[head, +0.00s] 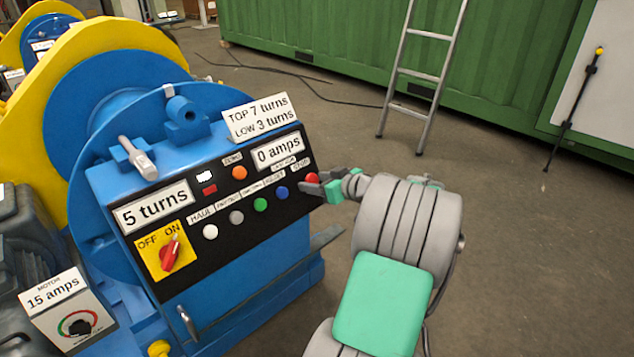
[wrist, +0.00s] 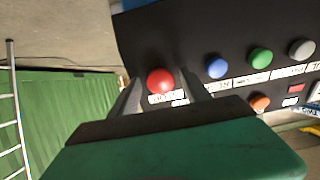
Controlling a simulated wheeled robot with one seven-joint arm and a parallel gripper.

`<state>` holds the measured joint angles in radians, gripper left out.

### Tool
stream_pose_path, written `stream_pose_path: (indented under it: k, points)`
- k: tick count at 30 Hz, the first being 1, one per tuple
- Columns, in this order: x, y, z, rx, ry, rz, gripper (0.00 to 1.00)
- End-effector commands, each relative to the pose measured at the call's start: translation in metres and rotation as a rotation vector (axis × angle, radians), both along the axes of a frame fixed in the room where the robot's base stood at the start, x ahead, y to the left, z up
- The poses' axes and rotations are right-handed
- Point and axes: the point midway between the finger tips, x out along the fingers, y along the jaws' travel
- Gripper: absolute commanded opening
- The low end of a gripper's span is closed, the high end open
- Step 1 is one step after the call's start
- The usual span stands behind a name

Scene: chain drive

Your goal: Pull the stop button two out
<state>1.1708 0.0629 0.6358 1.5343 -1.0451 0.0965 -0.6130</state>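A red round button (head: 312,179) sits at the right end of the button row on the black panel (head: 290,212). Its small label is too blurred to read with certainty. In the wrist view the red button (wrist: 160,81) shows between the two grey fingers of my gripper (wrist: 161,84). The fingers are apart, with a gap visible on each side of the button. In the head view my gripper (head: 317,188) is at the panel's right edge, and its fingers partly cover the button's lower side.
Blue (head: 282,192), green (head: 260,204), grey (head: 236,217) and white (head: 210,232) buttons run leftward along the row. An orange button (head: 239,173) sits above. A red selector switch (head: 170,253) is at lower left. The floor right of the machine is open; a ladder (head: 423,75) stands behind.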

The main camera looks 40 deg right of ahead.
Motion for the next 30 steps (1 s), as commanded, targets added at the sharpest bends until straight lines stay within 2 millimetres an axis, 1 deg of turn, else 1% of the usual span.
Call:
stream_pose_path:
  k: [4, 7, 15, 18, 21, 30]
  points:
    - [0.000, 0.000, 0.001, 0.000, 0.000, -0.001, 0.55]
    - [-0.008, -0.001, 0.005, -0.001, 0.000, -0.003, 0.55]
    - [-0.058, -0.003, 0.026, -0.001, 0.000, -0.005, 0.55]
    - [-0.069, -0.003, 0.029, 0.000, 0.000, -0.002, 0.55]
    - [-0.073, -0.003, 0.030, 0.001, 0.000, -0.001, 0.55]
    - [-0.073, -0.002, 0.030, 0.000, 0.000, 0.000, 0.55]
